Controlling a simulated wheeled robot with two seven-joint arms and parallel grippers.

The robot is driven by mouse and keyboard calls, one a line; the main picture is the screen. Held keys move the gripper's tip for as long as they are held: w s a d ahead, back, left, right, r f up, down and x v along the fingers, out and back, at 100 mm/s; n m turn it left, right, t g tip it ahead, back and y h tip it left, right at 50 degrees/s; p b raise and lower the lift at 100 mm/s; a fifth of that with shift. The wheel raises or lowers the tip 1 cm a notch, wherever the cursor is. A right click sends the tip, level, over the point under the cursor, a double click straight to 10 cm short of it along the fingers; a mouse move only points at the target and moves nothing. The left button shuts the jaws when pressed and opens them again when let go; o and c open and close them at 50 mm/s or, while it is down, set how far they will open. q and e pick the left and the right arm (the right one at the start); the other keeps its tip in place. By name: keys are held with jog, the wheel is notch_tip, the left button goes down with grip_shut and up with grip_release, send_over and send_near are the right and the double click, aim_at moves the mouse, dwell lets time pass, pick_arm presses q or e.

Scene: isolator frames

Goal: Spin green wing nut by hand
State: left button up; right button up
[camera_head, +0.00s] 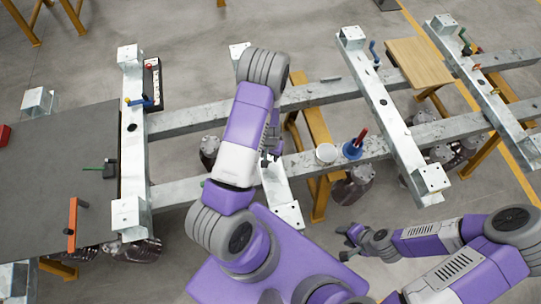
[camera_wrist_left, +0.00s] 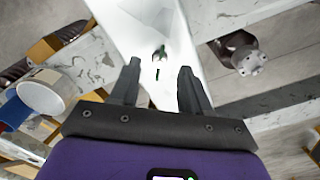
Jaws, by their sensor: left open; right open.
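A small dark fitting with a green part, which looks like the green wing nut (camera_wrist_left: 157,74), sits on a white metal beam (camera_wrist_left: 150,25) in the left wrist view. My left gripper (camera_wrist_left: 159,69) is open, with one finger on either side of it in that view. I cannot tell whether the fingers touch it or how far above it they are. In the head view my left gripper (camera_head: 268,158) is over the short crosspiece (camera_head: 285,205), and the nut cannot be made out there. My right gripper (camera_head: 350,243) is open and empty at the lower right, away from the frame.
A white tape roll or cup (camera_head: 326,153) and a blue holder (camera_head: 352,150) stand on the rail to the right. A dark table (camera_head: 60,215) with an orange tool (camera_head: 73,225) is at the left. Long steel rails and upright brackets surround the work area.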

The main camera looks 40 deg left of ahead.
aim_at(270, 160)
pick_arm(q)
jog(key=shift+f, duration=1.05)
jog(key=shift+w, duration=0.1)
jog(key=shift+c, duration=0.3)
grip_shut()
